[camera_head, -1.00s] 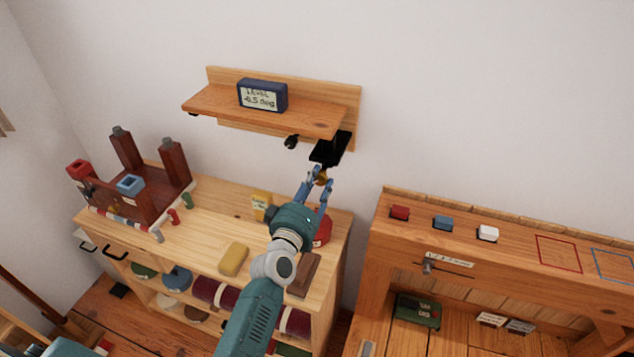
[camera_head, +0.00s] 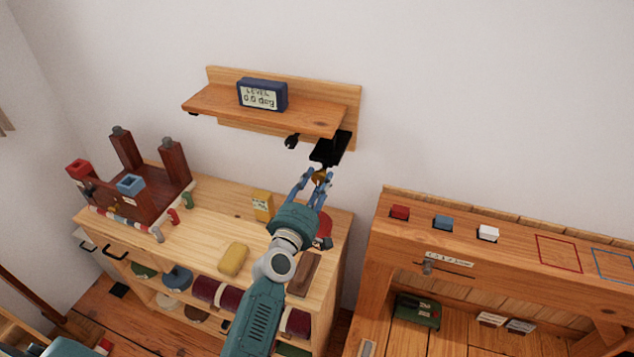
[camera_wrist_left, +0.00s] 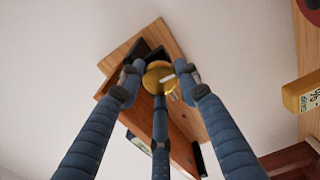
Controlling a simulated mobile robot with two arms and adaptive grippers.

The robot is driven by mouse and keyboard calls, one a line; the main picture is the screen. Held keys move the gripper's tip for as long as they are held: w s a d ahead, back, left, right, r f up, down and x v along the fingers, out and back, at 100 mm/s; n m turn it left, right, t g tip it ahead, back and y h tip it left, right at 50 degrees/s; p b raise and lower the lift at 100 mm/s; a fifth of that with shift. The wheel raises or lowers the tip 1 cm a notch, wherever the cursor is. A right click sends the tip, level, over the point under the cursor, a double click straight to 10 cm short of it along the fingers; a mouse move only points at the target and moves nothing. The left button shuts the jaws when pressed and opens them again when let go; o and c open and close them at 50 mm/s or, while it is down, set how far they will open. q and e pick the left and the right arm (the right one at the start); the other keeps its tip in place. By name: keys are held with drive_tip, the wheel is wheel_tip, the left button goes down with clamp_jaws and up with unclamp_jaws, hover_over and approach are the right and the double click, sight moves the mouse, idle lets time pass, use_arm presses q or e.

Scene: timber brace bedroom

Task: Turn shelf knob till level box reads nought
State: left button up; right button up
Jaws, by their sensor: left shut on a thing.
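The wooden shelf (camera_head: 215,102) is fixed to the wall. The dark blue level box (camera_head: 262,95) stands on it and its display reads "LEVEL 0.0 deg". A black bracket (camera_head: 330,150) hangs under the shelf's right end, with the brass knob (camera_head: 320,176) below it. My left gripper (camera_head: 318,182) reaches up from below and is shut on the knob. In the left wrist view the round brass knob (camera_wrist_left: 159,77) sits between the blue fingers, with the shelf above it. My right gripper does not show.
Below is a wooden cabinet (camera_head: 215,215) holding a yellow box (camera_head: 262,206), a yellow block (camera_head: 233,259) and a dark red upturned stool (camera_head: 150,200). A workbench (camera_head: 510,240) stands to the right. The wall around the shelf is clear.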

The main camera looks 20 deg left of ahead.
use_arm(q)
drive_tip(key=shift+d+f, duration=0.2)
drive_tip(key=shift+f, duration=0.15)
drive_tip(key=o, duration=1)
drive_tip(key=shift+o, duration=0.8)
drive_tip(key=shift+r, duration=0.2)
drive_tip(key=shift+s, duration=0.1)
drive_tip(key=s, duration=1.2)
drive_tip(key=shift+a, duration=0.2)
